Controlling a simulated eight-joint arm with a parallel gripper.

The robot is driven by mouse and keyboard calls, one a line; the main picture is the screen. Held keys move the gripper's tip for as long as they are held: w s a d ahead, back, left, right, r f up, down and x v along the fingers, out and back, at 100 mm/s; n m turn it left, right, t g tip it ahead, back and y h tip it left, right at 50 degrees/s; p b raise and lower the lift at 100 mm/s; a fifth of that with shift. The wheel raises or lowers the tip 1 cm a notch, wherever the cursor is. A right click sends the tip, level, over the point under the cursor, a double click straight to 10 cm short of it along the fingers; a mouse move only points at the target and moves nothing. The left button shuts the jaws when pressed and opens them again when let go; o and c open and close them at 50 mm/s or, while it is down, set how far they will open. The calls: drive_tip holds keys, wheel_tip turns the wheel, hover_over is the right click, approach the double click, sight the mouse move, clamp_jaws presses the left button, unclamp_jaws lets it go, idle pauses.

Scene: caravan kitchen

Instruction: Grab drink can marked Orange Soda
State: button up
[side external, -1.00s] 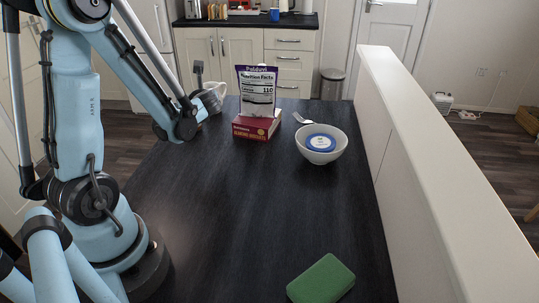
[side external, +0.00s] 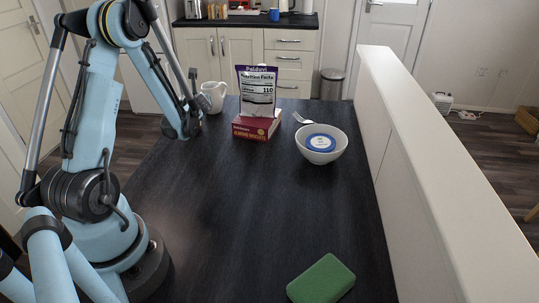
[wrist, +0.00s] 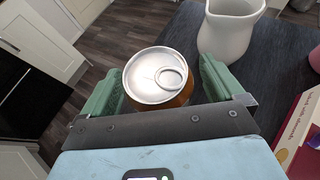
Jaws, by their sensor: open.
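A drink can (wrist: 157,77) with a silver top and pull ring shows in the wrist view, its orange-brown side just visible below the rim. Its label cannot be read. My gripper (wrist: 163,66) is open, with one green finger on each side of the can. The left finger looks very close to the can, and a small gap shows on the right; contact cannot be told. In the side external view the can is hidden behind my arm, at the far left of the dark table (side external: 240,215).
A white pitcher (wrist: 231,30) stands close to the right of the can, also seen in the side view (side external: 213,97).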

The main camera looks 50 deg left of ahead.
drive_tip(key=shift+w+a+f, duration=0.1)
drive_tip(key=shift+a+f, duration=0.15)
drive_tip(key=shift+a, duration=0.3)
drive_tip(key=c, duration=1.3)
drive_tip(key=shift+r, duration=0.15)
